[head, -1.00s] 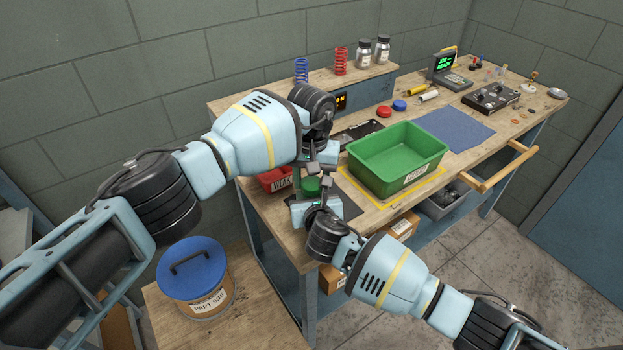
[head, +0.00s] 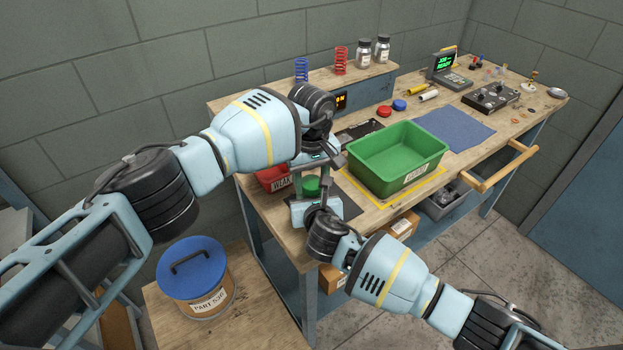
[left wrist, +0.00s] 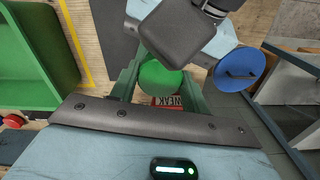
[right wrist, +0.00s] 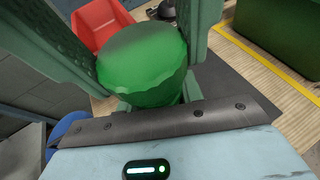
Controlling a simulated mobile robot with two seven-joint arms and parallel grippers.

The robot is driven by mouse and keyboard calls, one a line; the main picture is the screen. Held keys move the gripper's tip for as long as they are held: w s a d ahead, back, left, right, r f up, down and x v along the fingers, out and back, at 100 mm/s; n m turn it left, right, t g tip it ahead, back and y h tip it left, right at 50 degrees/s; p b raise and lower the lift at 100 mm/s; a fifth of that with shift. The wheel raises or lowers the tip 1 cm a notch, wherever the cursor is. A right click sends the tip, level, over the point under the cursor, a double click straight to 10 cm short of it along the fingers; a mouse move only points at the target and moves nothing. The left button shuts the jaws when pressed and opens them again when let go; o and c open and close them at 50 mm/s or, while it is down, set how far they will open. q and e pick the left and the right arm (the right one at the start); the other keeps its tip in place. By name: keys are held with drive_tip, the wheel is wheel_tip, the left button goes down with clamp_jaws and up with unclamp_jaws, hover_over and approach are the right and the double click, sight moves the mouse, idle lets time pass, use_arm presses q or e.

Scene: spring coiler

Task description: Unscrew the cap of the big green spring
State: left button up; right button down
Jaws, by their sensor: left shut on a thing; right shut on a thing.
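The green cap (head: 312,184) shows as a small green patch between my two grippers at the near left of the bench. In the left wrist view it is a round green disc (left wrist: 160,78) between the fingers. My left gripper (head: 313,174) comes from above and is shut on it. My right gripper (head: 313,195) comes from the near side and is shut on the big green spring. In the right wrist view a green faceted cylinder (right wrist: 145,72) stands between the right fingers. The grippers hide most of the spring, and its coils cannot be made out.
A red tray marked WEAK (head: 275,178) is just behind the grippers. A green bin (head: 374,173) stands close on the right. A blue-lidded drum (head: 192,268) is below left. Blue (head: 301,70) and red (head: 341,60) springs stand on the back shelf.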

use_arm(q)
drive_tip(key=o, duration=1.1)
drive_tip(key=shift+r, duration=2.3)
drive_tip(key=shift+c, duration=1.4)
drive_tip(key=shift+r+m, duration=0.15)
drive_tip(key=shift+m, duration=0.15)
drive_tip(key=shift+c, duration=0.2)
wheel_tip(320, 180, up, 3)
drive_tip(key=m, duration=0.6)
drive_tip(key=shift+r, duration=0.1)
drive_tip(key=shift+f, duration=4.05)
